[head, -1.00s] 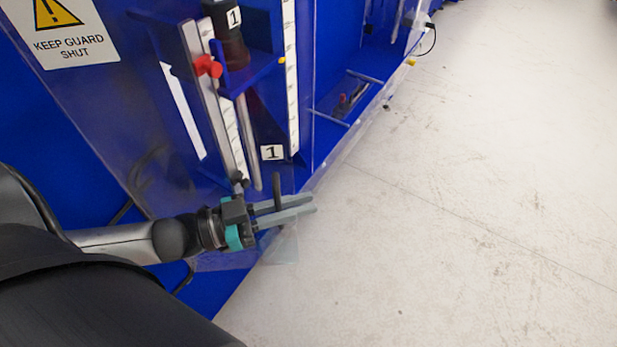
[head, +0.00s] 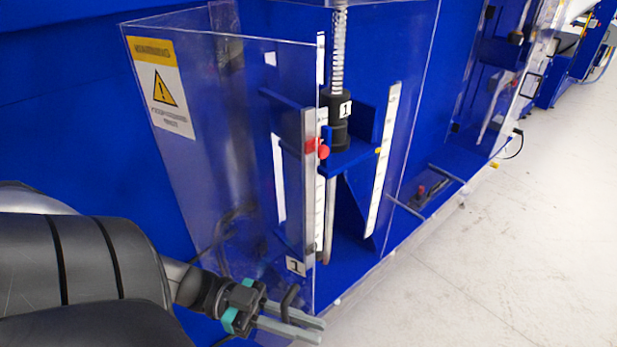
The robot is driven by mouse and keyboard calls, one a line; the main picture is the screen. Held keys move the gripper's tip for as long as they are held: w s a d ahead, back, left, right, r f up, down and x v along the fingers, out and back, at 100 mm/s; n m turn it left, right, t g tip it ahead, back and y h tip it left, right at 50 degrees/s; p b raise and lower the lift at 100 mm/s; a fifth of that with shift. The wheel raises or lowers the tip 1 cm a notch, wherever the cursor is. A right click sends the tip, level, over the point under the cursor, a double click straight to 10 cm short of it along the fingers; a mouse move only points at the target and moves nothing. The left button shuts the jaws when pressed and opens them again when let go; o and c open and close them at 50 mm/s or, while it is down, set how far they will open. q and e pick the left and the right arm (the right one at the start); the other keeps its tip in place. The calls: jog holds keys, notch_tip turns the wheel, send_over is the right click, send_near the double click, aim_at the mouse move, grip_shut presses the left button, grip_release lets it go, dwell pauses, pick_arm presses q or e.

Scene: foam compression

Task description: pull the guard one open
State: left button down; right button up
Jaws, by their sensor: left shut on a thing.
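Guard one is a clear panel (head: 265,200) at the left of the blue test station, with a warning label on its left part and a small "1" tag (head: 295,266) low near its right edge. A dark upright handle (head: 290,297) stands at its lower right corner. My left gripper (head: 296,322) is shut around this handle, with its grey fingers pointing right. The guard's right edge crosses in front of the left white scale, and the right part of the station shows beyond it. How far the guard stands open is hard to tell. My right gripper is not in view.
Near the guard is a rig with a spring rod, a black block (head: 337,120) tagged "1", a red knob (head: 323,151) and white scales. A small tray area (head: 433,190) and another clear-fronted station lie farther right. The pale floor (head: 480,270) at right is clear.

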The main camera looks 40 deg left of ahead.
pick_arm(q)
jog(key=c, duration=1.2)
grip_release()
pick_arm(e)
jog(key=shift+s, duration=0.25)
pick_arm(q)
jog(key=shift+o, duration=0.2)
jog(key=v, duration=1.5)
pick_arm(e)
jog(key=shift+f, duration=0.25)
pick_arm(q)
jog(key=shift+s, duration=0.15)
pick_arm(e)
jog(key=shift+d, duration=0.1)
